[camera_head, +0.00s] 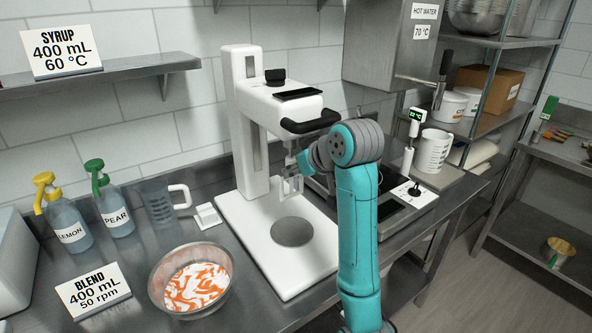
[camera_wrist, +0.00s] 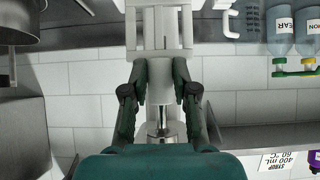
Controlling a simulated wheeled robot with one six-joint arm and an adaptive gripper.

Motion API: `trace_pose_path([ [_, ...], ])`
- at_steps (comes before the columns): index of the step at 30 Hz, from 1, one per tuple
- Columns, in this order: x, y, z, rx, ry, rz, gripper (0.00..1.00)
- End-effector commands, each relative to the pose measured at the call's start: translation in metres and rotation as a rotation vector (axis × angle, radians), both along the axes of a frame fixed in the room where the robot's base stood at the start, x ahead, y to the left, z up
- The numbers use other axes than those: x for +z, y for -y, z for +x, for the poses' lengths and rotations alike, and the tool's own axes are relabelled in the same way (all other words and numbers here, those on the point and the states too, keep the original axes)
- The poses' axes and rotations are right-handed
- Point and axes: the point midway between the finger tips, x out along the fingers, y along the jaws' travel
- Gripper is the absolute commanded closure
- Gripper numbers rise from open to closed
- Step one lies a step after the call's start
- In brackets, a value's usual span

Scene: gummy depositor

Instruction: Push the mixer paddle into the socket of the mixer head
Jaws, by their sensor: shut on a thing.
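The mixer paddle (camera_head: 290,187), a pale frame-like piece, hangs upright below the mixer head (camera_head: 292,103) of the white stand mixer. My gripper (camera_head: 298,170) is shut on the paddle, reaching in from the right. In the wrist view, which is upside down, my gripper's fingers (camera_wrist: 158,28) stand on either side of the pale paddle (camera_wrist: 158,42). The metal socket (camera_wrist: 162,131) shows between the finger links, in line with the paddle; a thin metal part (camera_head: 291,146) shows under the head. I cannot tell whether shaft and socket touch or how deep it sits.
The white mixer base (camera_head: 290,278) with a grey round disc lies below the paddle. A bowl of orange-white mix (camera_head: 160,293) stands at front left. A clear jug (camera_head: 157,206) and two spray bottles stand further left.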

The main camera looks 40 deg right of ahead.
Motion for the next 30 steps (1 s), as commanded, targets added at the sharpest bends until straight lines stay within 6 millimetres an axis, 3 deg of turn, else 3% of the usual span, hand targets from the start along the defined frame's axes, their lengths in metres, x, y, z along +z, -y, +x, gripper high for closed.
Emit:
trace_pose_path([
  [10,0.003,0.0,0.0,0.0,0.003,0.0,1.0],
  [30,-0.011,0.0,0.0,0.0,0.001,0.0,1.0],
])
